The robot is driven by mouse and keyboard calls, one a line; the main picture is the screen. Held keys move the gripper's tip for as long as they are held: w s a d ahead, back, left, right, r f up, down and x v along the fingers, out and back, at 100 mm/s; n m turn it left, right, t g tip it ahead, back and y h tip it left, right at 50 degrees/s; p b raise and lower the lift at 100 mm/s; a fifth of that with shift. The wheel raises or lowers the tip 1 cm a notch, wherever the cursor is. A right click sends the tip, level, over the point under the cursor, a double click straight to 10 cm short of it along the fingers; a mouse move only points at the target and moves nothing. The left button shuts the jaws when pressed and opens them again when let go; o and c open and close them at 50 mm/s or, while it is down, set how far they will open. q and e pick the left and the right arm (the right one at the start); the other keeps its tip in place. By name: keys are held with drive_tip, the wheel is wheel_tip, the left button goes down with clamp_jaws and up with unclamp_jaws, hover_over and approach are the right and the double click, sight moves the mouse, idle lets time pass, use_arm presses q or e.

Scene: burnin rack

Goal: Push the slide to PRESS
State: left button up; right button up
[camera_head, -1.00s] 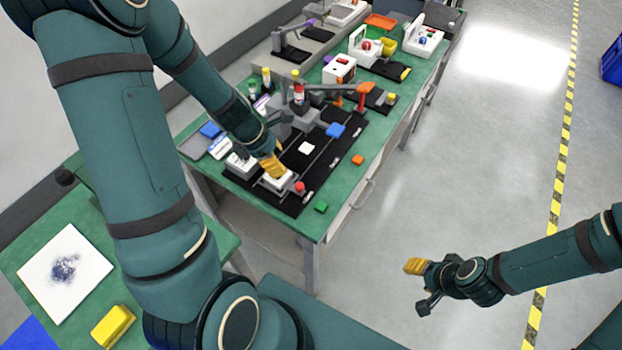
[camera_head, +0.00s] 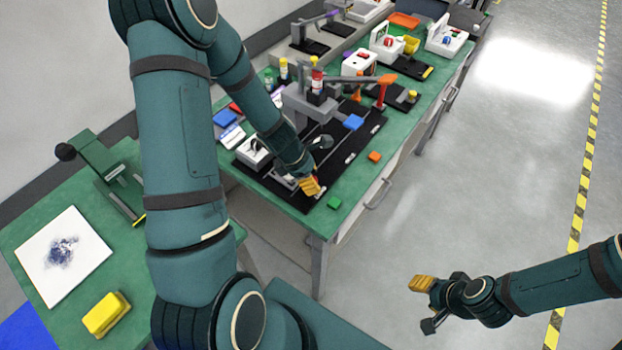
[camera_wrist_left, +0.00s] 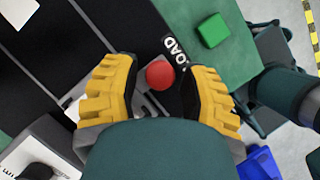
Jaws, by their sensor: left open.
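A red round knob (camera_wrist_left: 158,75) shows between the fingers of my open left gripper (camera_wrist_left: 160,92) in the left wrist view. Grey-white parts of the slide (camera_wrist_left: 143,104) show beside the knob, partly hidden by the gripper. A LOAD label (camera_wrist_left: 175,50) is on the black fixture board (camera_wrist_left: 105,22) close to the knob. In the head view my left gripper (camera_head: 311,186) is low over the board's front end and hides most of the slide. I cannot tell whether the fingers touch the knob. My right gripper (camera_head: 428,304) is open and empty over the floor.
On the green bench, a green block (camera_head: 334,203) and an orange block (camera_head: 374,156) lie near the front edge. The floor at right is clear.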

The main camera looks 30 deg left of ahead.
use_arm(q)
clamp_jaws()
